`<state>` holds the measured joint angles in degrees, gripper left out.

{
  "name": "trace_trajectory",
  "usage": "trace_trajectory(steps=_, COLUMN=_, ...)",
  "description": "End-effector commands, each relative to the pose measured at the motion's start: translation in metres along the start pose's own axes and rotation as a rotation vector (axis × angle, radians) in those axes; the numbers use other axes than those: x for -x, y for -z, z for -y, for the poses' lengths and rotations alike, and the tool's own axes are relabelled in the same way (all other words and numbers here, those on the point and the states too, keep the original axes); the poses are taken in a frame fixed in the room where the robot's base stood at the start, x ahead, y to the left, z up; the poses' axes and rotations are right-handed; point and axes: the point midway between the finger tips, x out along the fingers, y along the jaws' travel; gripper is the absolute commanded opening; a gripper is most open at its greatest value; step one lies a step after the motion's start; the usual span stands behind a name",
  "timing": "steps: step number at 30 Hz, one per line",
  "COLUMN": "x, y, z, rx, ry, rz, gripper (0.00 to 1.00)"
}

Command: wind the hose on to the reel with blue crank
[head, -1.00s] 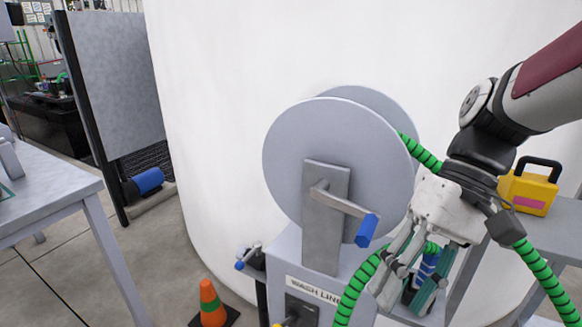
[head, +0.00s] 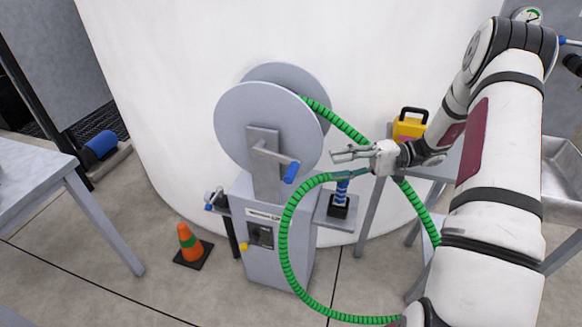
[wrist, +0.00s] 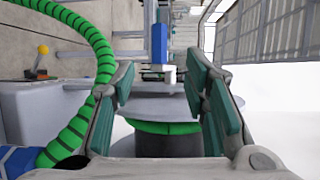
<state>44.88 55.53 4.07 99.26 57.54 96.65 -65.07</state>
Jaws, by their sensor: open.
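The hose reel (head: 252,115) has two grey discs on a grey pedestal. Its crank arm (head: 268,156) ends in a blue handle (head: 291,172) on the front, pointing down to the right. The green hose (head: 286,235) leaves the reel's upper right, passes behind my gripper and arm, and also loops down in front of the pedestal. My gripper (head: 336,165) is open and empty, right of the handle and apart from it, fingers pointing left. In the wrist view the blue handle (wrist: 160,44) stands ahead, lined up between the open fingers (wrist: 163,80). Part of the hose is hidden by my arm.
A small side shelf (head: 330,222) holds a blue and black item (head: 341,197) below my gripper. A yellow case (head: 409,127) stands behind my wrist. An orange cone (head: 188,242) is on the floor left of the pedestal. A table (head: 35,180) is at far left.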

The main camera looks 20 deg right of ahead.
Motion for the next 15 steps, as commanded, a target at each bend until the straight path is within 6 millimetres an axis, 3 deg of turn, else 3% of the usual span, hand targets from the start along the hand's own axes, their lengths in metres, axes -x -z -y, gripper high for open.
trace_trajectory(steps=7, x=0.008, y=0.004, z=-0.008, rx=0.020, ry=0.051, rz=-0.055, gripper=0.41)
trace_trajectory(steps=15, x=-0.031, y=0.005, z=-0.005, rx=0.019, ry=0.050, rz=-0.050, gripper=0.41)
